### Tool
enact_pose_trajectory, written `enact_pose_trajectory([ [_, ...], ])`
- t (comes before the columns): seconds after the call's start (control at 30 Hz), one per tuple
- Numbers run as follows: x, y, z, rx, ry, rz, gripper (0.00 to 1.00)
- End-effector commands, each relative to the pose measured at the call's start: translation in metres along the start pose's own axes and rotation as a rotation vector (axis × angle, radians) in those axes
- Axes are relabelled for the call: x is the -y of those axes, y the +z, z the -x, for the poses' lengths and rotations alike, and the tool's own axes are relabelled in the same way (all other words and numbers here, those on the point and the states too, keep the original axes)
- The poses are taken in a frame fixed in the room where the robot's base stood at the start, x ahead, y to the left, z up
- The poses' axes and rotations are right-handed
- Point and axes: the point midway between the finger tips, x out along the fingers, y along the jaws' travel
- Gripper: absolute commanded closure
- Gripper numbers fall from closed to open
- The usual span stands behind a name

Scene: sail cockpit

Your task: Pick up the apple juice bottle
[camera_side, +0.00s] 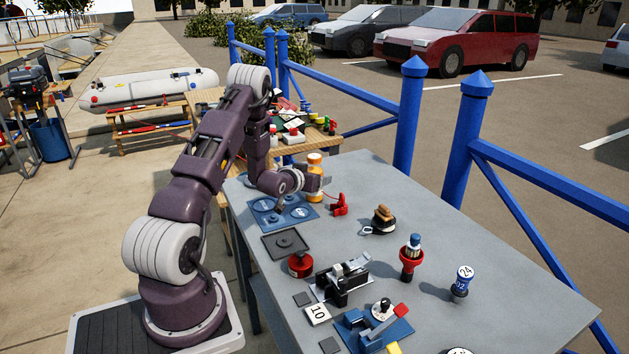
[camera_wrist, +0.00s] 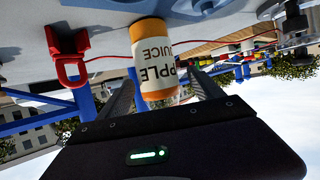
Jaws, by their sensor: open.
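In the wrist view my gripper (camera_wrist: 165,88) is open, with one finger on each side of the bottle. I cannot tell whether either finger touches it.
A red shackle-like piece (camera_side: 339,205) stands close to the bottle; it also shows in the wrist view (camera_wrist: 68,55). A blue panel (camera_side: 268,213) lies near my gripper. A rope-wound piece (camera_side: 383,219) and a red-and-blue item (camera_side: 411,256) stand farther right. Blue railing posts (camera_side: 410,120) border the table.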

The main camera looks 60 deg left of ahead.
Motion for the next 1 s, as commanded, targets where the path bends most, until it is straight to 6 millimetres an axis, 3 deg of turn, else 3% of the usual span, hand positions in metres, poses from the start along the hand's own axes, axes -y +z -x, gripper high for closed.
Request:
enact_pose_trajectory([
  [0.2, -0.002, -0.001, -0.038, 0.0, 0.001, 0.0, 0.24],
  [0.47, -0.002, -0.001, -0.042, 0.002, 0.001, 0.001, 0.26],
  [0.83, -0.002, -0.001, -0.042, 0.001, 0.001, 0.001, 0.99],
  [1.0, -0.002, -0.002, -0.042, -0.001, 0.001, 0.001, 1.0],
])
